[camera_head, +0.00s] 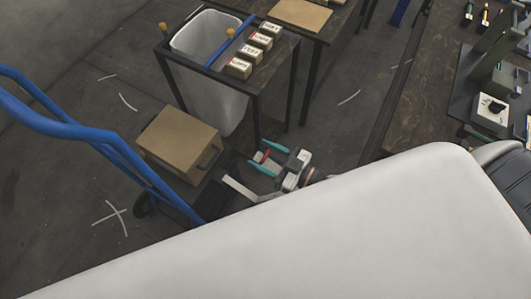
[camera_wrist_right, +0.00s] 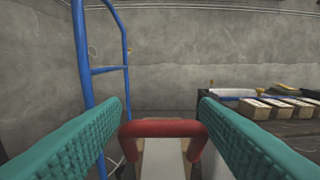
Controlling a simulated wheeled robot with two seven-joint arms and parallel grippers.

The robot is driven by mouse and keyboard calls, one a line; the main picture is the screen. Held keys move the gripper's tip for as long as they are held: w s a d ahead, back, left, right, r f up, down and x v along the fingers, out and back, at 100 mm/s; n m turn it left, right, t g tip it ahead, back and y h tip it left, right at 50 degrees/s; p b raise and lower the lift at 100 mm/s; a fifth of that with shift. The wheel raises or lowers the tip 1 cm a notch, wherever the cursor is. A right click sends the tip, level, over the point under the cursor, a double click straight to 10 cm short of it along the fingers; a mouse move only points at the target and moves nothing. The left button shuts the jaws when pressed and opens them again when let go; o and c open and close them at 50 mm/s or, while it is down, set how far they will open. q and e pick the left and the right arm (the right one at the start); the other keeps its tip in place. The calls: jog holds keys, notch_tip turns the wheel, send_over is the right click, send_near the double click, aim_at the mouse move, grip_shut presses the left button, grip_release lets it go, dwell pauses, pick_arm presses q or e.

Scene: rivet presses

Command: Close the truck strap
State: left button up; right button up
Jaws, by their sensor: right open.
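The blue hand truck (camera_head: 128,158) stands at the left, with a brown box (camera_head: 178,140) at its foot. It also shows in the right wrist view as a blue frame (camera_wrist_right: 82,55). A red handle (camera_wrist_right: 163,128) on a pale bar (camera_wrist_right: 163,160), seemingly the truck strap, lies between my right gripper's fingers. The red handle also shows in the head view (camera_head: 265,157). My right gripper (camera_head: 256,153) is open, its teal fingers on either side of the handle; firm contact cannot be told. A pale angled strip (camera_head: 238,187) shows beside the gripper. My left gripper is out of view.
A dark table (camera_head: 273,75) with several small labelled boxes (camera_head: 260,41) and a white bin (camera_head: 213,105) stand behind the gripper. A workbench (camera_head: 422,85) with presses is at the right. Open floor (camera_head: 70,215) lies left of the truck.

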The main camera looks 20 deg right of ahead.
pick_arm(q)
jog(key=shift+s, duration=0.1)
pick_arm(e)
jog(key=shift+c, duration=0.3)
